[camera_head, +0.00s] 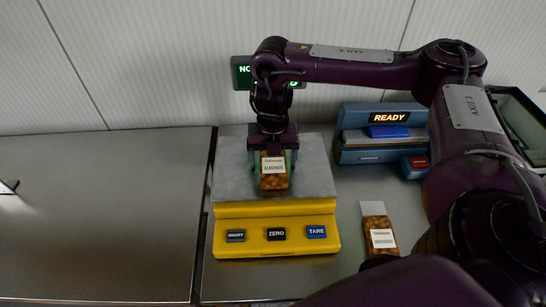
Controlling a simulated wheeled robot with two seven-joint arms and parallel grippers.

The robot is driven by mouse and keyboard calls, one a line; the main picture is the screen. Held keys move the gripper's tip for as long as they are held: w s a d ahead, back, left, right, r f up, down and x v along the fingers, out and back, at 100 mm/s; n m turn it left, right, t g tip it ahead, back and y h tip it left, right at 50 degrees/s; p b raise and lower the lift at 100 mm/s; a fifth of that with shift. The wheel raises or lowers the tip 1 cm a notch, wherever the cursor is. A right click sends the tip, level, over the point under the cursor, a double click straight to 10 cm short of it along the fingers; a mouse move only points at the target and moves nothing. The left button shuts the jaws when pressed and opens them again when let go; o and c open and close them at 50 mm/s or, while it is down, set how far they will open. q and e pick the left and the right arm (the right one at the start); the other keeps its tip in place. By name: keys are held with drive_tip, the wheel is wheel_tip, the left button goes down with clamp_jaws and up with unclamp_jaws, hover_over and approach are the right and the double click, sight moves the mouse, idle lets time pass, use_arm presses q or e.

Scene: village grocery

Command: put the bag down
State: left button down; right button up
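My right arm reaches in from the right, and its gripper (273,160) points down over the scale. A brown bag with a white label reading almonds (274,181) is between its fingers, and the gripper looks shut on it. The bag is upright over the grey plate of the yellow scale (228,180). I cannot tell whether its bottom touches the plate.
A second brown bag with a white label (378,230) lies on the counter right of the scale. A blue-grey machine reading READY (360,150) stands behind it. A green-lit display (242,72) is partly hidden by my arm. The counter on the left (100,220) is mostly clear.

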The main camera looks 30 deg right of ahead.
sight(273, 160)
wheel_tip(273, 160, up, 12)
drive_tip(key=p, duration=0.3)
drive_tip(key=shift+r+p, duration=0.15)
drive_tip(key=shift+p, duration=0.15)
idle(0.6)
